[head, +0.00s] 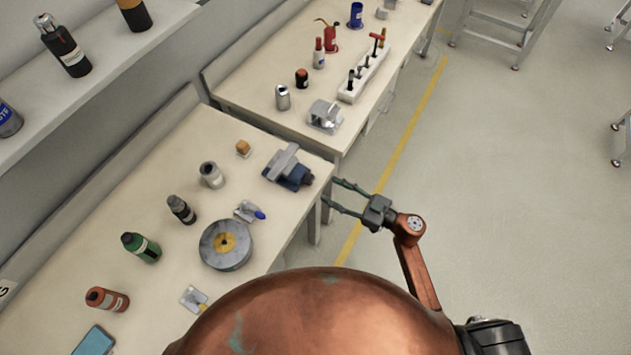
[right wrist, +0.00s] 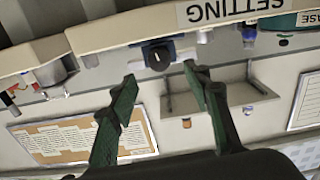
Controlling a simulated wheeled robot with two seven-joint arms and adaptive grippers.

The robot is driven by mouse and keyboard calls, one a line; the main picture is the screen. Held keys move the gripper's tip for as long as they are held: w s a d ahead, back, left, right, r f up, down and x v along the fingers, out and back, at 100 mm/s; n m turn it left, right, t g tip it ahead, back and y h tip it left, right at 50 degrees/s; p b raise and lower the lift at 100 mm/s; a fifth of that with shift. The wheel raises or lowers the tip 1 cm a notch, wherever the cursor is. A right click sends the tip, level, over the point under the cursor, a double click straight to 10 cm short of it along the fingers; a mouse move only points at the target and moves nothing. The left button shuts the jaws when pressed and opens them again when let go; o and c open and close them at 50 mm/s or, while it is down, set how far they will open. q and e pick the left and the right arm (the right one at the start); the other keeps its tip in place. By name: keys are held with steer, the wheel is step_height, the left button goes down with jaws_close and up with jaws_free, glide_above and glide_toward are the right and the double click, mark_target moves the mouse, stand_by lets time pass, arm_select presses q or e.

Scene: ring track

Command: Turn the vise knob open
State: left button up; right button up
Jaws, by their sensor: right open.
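The vise (head: 288,168) is blue and grey and sits at the right front corner of the near workbench. In the right wrist view the vise (right wrist: 158,53) is seen end-on, with a dark round part at its middle, which may be the knob. My right gripper (head: 331,190) is off the bench edge, to the right of the vise and apart from it. Its two green fingers are spread and empty. In the right wrist view the open fingertips (right wrist: 160,74) stand either side of the line to the vise. My left gripper is in neither view.
The near bench (head: 215,130) holds a round grey disc (head: 226,256), a green bottle (head: 141,247), a grey can (head: 211,174) and small parts. A second bench (head: 262,70) with tools stands behind.

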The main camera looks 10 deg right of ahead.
mark_target(313, 181)
steer(key=x, duration=0.7)
steer(key=shift+w+a+b, duration=0.1)
steer(key=shift+b, duration=0.3)
steer(key=c, duration=1.2)
